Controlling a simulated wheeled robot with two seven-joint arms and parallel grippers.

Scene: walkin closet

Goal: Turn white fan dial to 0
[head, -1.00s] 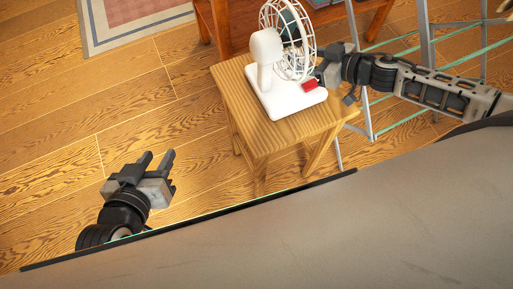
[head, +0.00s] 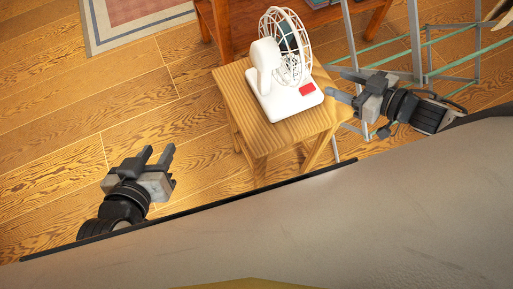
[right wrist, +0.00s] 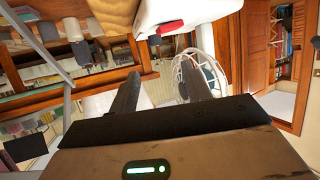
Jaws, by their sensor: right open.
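The white fan (head: 288,97) stands upright on a small wooden stool (head: 236,97), with a round wire cage and a flat base. A red part (head: 307,89) sits on the base; I cannot make out a dial or its setting. My right gripper (head: 335,84) is open and empty, to the right of the fan and apart from it. My left gripper (head: 158,156) is open and empty over the floor, far left of the stool.
A wooden piece of furniture (head: 232,28) stands behind the stool. A metal frame with glass shelves (head: 417,50) stands at the right, close to my right arm. A rug (head: 130,18) lies at the upper left.

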